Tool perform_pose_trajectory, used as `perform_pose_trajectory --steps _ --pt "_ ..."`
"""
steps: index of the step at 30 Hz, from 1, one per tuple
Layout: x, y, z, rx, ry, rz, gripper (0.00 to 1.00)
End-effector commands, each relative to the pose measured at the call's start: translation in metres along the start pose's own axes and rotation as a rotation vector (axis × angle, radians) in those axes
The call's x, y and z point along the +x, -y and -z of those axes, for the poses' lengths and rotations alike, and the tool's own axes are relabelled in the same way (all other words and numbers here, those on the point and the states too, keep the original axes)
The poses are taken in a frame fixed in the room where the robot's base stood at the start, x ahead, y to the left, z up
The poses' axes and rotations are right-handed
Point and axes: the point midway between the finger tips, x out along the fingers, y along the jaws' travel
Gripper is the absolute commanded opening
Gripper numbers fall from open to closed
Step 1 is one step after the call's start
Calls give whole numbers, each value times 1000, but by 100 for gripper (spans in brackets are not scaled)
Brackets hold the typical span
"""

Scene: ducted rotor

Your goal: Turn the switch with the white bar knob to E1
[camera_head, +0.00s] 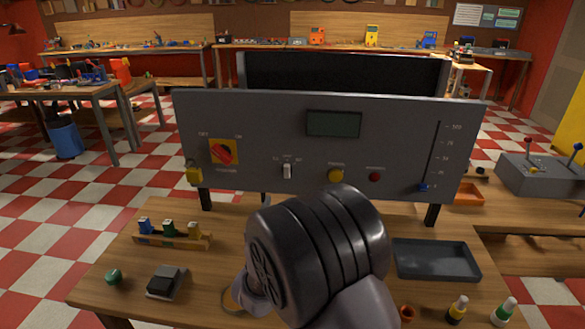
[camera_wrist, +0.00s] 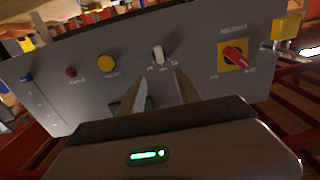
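The switch with the white bar knob (camera_head: 287,171) is on the grey panel (camera_head: 256,120), left of the yellow button. Its bar stands upright, in line with the middle of three small marks too blurred to read surely. In the wrist view, which is turned over, the white knob (camera_wrist: 158,54) shows just beyond my fingertips. My gripper (camera_wrist: 162,80) is open, its two fingers apart with nothing between them. The knob lies roughly in line with the gap, and the fingers do not appear to touch it. In the head view my arm hides the gripper.
A red rotary switch on a yellow plate (camera_head: 223,151) and a yellow padlock (camera_head: 194,174) are left of the knob. A yellow button (camera_head: 335,176), red button (camera_head: 375,177) and blue-handled slider (camera_head: 423,187) are right. A dark tray (camera_head: 437,261) lies on the bench.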

Motion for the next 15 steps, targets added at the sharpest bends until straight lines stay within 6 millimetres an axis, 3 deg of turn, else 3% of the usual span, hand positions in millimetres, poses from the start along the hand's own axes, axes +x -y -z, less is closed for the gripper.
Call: perform_pose_trajectory --steps 9,15 --pt "97 -2 -2 3 -1 -3 40" --pt "136 -1 -2 1 1 -1 40"
